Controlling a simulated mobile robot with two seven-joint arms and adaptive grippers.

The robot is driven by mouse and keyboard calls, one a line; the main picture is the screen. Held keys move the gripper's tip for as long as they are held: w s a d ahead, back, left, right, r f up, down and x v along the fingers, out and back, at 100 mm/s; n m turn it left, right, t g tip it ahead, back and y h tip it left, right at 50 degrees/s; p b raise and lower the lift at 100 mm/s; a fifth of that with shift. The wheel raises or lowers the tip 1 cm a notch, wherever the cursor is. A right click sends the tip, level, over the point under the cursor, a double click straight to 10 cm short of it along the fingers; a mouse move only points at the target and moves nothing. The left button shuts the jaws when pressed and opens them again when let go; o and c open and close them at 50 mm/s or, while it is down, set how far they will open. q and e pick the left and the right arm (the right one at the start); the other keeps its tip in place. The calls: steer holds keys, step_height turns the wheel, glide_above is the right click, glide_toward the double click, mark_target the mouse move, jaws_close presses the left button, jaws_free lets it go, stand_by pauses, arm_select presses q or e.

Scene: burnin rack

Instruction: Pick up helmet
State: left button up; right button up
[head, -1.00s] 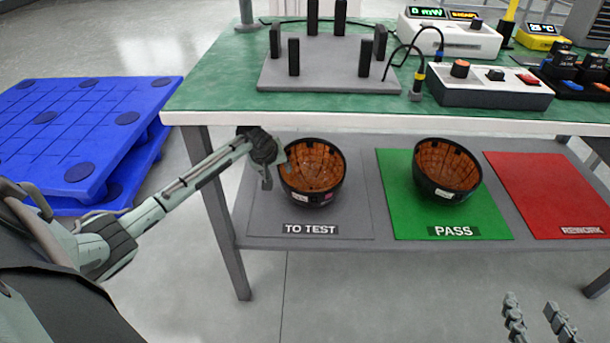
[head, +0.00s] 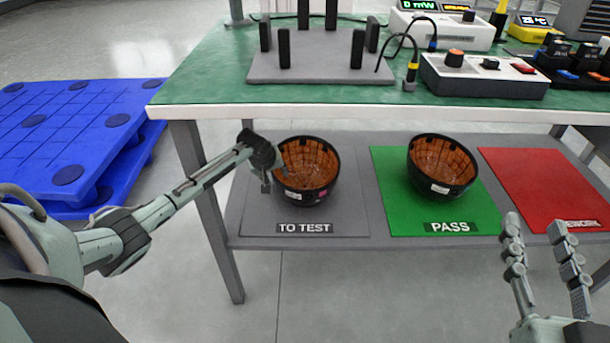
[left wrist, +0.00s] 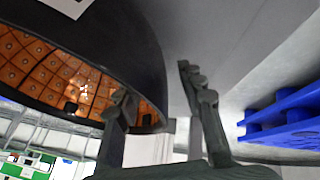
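A black helmet (head: 307,195) with an orange lining sits open side up on the grey TO TEST mat on the lower shelf. A second, similar helmet (head: 438,184) sits on the green PASS mat. My left gripper (head: 272,181) is at the left rim of the TO TEST helmet. In the left wrist view its fingers (left wrist: 162,96) are apart, one before the orange lining and one outside the dark shell (left wrist: 125,45); contact with the wall is unclear. My right gripper (head: 538,222) is open and empty, in front of the shelf at the lower right.
The shelf holds the grey mat (head: 258,205), green mat (head: 392,210) and red mat (head: 545,185). The green tabletop (head: 210,75) above carries a fixture plate (head: 320,70) with black posts and a control box (head: 480,75). A table leg (head: 208,210) is near my left arm. Blue pallets (head: 70,140) lie left.

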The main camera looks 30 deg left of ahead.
arm_select(q)
steer(key=shift+c, duration=0.6)
jaws_close()
steer(key=shift+r, duration=0.2)
